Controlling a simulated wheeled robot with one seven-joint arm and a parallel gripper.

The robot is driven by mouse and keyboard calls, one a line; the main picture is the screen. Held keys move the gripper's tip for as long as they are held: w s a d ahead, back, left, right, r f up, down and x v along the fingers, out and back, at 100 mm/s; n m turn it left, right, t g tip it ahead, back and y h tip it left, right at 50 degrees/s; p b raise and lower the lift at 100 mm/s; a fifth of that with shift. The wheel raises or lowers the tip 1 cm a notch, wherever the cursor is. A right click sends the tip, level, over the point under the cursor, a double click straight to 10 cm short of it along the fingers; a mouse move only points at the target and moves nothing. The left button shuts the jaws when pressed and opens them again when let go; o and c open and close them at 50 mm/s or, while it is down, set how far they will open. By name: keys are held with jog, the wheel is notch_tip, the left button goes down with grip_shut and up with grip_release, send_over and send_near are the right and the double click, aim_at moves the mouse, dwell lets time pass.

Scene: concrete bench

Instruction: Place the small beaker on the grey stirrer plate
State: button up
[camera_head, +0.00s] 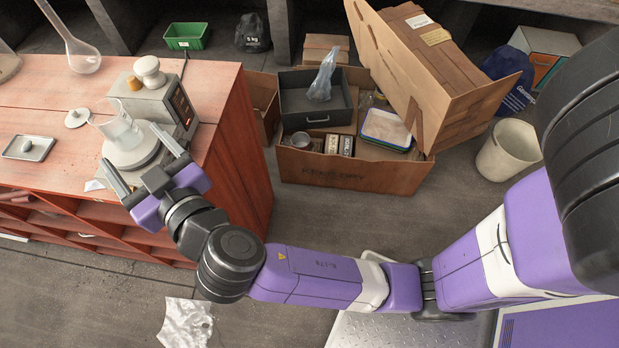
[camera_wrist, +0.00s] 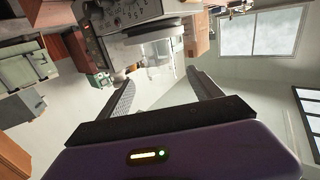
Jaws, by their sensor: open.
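The small beaker (camera_head: 117,126) is clear glass and stands on the round grey plate (camera_head: 147,156) of the stirrer, whose body (camera_head: 165,105) has a dark front panel. In the wrist view, which is turned upside down, the beaker (camera_wrist: 158,60) meets the plate (camera_wrist: 168,34). My gripper (camera_head: 128,144) is open at the bench's front edge, its fingers spread to either side of the beaker and plate. In the wrist view the gripper (camera_wrist: 160,76) shows a clear gap between each finger and the beaker.
A white knobbed item (camera_head: 150,71) and an amber item (camera_head: 133,83) sit on the stirrer's back. A grey tray (camera_head: 28,148), a small white disc (camera_head: 76,117) and a long-necked flask (camera_head: 83,57) are on the reddish bench (camera_head: 225,100). Cardboard boxes (camera_head: 350,174) stand on the floor.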

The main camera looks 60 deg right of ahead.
jog(key=s+f+n+g+y, duration=0.2)
jog(key=s+f+n+y, duration=0.3)
jog(key=s+f, duration=0.9)
jog(key=s+d+r, duration=0.2)
jog(key=s+r, duration=0.1)
jog(key=s, duration=0.7)
jog(key=s+d+r+m, duration=0.1)
jog(key=s+r, duration=0.1)
jog(key=s, duration=0.8)
jog(key=shift+d+r+y, duration=0.35)
jog(key=shift+r+y, duration=0.05)
jog(key=shift+w, duration=0.1)
